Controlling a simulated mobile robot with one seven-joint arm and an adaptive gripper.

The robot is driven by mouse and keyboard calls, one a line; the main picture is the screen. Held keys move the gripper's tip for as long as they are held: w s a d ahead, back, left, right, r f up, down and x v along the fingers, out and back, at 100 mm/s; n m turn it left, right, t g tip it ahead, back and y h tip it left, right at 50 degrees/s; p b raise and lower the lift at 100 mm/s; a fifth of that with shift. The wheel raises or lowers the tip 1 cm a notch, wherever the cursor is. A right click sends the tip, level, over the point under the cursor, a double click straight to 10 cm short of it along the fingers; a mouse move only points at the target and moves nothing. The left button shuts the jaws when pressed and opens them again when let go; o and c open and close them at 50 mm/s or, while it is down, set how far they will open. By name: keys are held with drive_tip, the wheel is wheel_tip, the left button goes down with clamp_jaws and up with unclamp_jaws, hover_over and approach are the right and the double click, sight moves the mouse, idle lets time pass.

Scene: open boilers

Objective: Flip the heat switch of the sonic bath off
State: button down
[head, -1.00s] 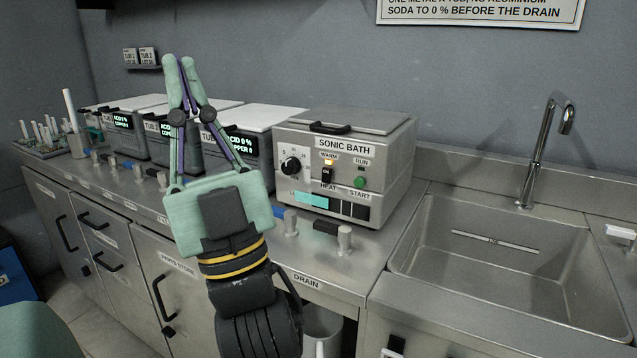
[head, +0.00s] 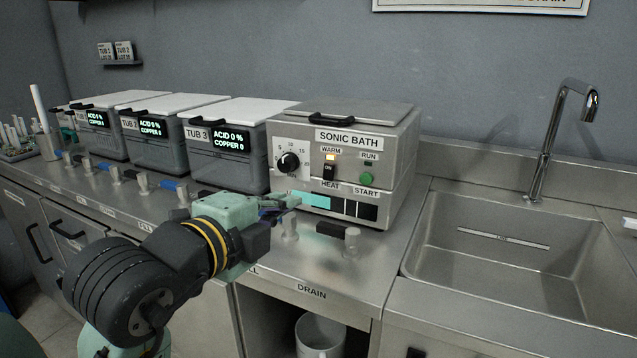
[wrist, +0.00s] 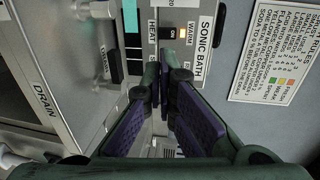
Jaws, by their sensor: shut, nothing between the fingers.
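The sonic bath (head: 398,160) is a grey metal box with its lid closed, standing on the steel counter. Its black heat switch (head: 329,171) reads ON, above the HEAT label, and the WARM lamp (head: 330,157) glows amber. The switch also shows in the wrist view (wrist: 170,33), sideways near the top. My gripper (head: 292,201) is shut and empty. In the head view its tips are in front of the panel's lower left, below and left of the switch. In the wrist view the fingers (wrist: 166,68) point towards the bath, short of the switch in the picture.
A round dial (head: 288,163) and a green START button (head: 366,178) flank the switch. Tub 3 (head: 232,165) stands close on the left. Taps, one with a black handle (head: 331,229), stand on the counter in front of the bath. The sink (head: 500,270) is at the right.

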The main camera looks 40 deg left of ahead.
drive_tip(key=p, duration=0.4)
approach(329, 179)
drive_tip(key=x, duration=0.6)
drive_tip(key=shift+w+a, duration=0.1)
drive_tip(key=shift+w, duration=0.4)
drive_tip(key=b, duration=0.1)
drive_tip(key=f+b, duration=0.1)
drive_tip(key=b, duration=0.1)
drive_tip(key=shift+w+f+t, duration=0.15)
drive_tip(key=shift+w+t, duration=0.15)
drive_tip(key=shift+t, duration=0.1)
drive_tip(key=shift+a+r, duration=0.1)
drive_tip(key=shift+r, duration=0.35)
